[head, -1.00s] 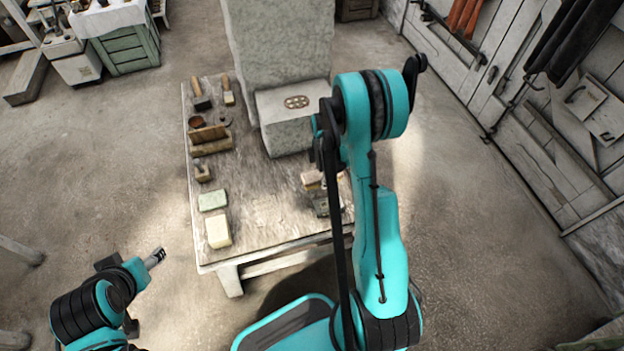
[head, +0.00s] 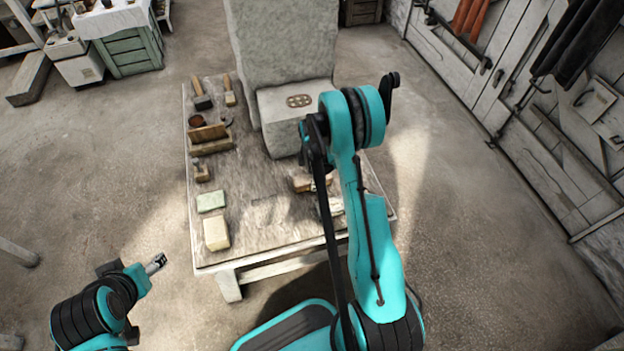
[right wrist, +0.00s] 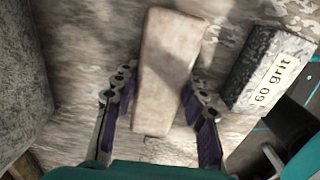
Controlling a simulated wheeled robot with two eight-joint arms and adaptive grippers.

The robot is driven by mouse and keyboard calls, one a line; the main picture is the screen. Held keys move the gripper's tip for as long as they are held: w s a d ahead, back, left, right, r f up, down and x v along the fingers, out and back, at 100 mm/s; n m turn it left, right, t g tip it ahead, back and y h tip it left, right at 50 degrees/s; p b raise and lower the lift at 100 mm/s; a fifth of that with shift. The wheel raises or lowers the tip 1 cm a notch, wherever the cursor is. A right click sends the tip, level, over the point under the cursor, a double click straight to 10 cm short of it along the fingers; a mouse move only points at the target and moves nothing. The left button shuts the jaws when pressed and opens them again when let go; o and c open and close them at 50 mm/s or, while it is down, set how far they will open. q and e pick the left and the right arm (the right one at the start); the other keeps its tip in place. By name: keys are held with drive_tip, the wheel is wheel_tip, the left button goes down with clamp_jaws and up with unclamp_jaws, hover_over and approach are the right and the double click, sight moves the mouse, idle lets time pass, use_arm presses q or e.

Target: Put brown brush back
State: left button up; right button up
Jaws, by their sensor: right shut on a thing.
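The brown brush (right wrist: 165,70) shows in the right wrist view as a long, pale brown block between the fingers of my right gripper (right wrist: 160,90), which is shut on it. Its bristles cannot be made out. In the head view the brown brush (head: 302,184) sticks out to the left of my right arm, over the right half of the table (head: 270,235); the arm hides most of that gripper. I cannot tell whether the brush touches the tabletop. My left gripper (head: 156,263) is off the table's front left corner, with nothing visible in it; its jaw opening is unclear.
A dark block labelled 60 grit (right wrist: 265,70) lies right of the brush in the wrist view. A green block (head: 211,200), a cream block (head: 216,233) and a wooden box (head: 208,140) line the table's left side. A stone block (head: 285,110) stands at the back.

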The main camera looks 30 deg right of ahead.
drive_tip(key=o, duration=1)
drive_tip(key=shift+f, duration=0.15)
